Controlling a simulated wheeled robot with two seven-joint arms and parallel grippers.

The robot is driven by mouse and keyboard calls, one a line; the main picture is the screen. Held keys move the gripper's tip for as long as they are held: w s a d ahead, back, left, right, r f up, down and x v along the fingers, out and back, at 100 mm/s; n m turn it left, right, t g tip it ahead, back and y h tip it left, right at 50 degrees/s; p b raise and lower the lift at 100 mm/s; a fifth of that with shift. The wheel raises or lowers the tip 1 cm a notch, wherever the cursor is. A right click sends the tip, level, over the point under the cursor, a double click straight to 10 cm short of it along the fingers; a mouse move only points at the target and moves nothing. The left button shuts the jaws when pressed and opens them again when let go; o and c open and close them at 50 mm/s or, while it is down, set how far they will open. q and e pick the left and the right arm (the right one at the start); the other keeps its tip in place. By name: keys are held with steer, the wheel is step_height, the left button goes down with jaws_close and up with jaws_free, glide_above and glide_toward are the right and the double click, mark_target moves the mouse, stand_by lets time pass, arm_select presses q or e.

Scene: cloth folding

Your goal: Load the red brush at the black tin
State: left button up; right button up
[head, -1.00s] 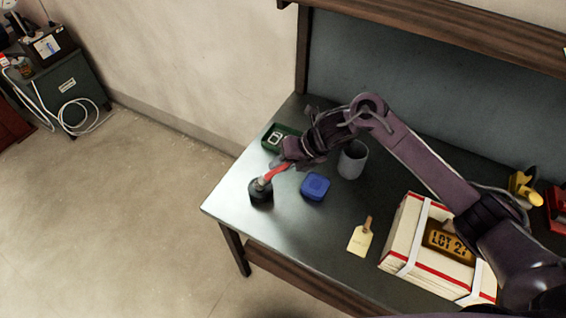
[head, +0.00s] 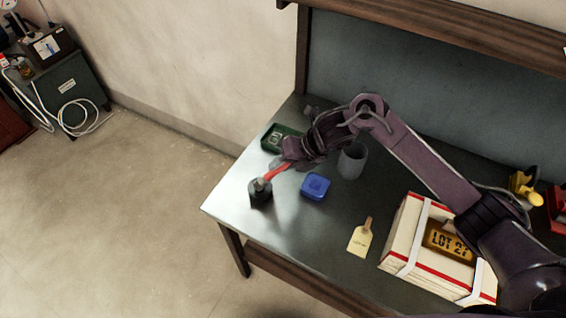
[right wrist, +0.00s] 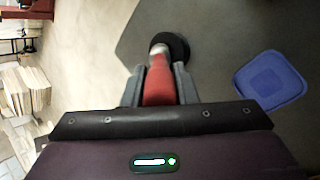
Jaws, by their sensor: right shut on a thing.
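My right gripper (head: 283,163) is shut on the red brush (head: 275,172) near the table's left end. In the right wrist view the red brush (right wrist: 158,82) lies between the two fingers of my right gripper (right wrist: 158,85). The brush's far end meets the black tin (head: 260,194), which also shows in the right wrist view (right wrist: 178,45). The brush is tilted; I cannot tell how far its tip is inside the tin. My left gripper is not in view.
A blue tin (head: 315,187) stands right of the black tin. A green tin (head: 274,137) and a grey cup (head: 353,160) are behind. A stencil tag (head: 360,238) and a crate marked LOT 27 (head: 405,235) lie to the right. The table's left edge is close to the black tin.

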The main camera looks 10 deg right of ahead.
steer(key=shift+r+p, duration=0.65)
steer(key=shift+r, duration=0.3)
steer(key=shift+r+p, duration=1.55)
steer(key=shift+r, duration=0.95)
steer(key=shift+f, duration=0.1)
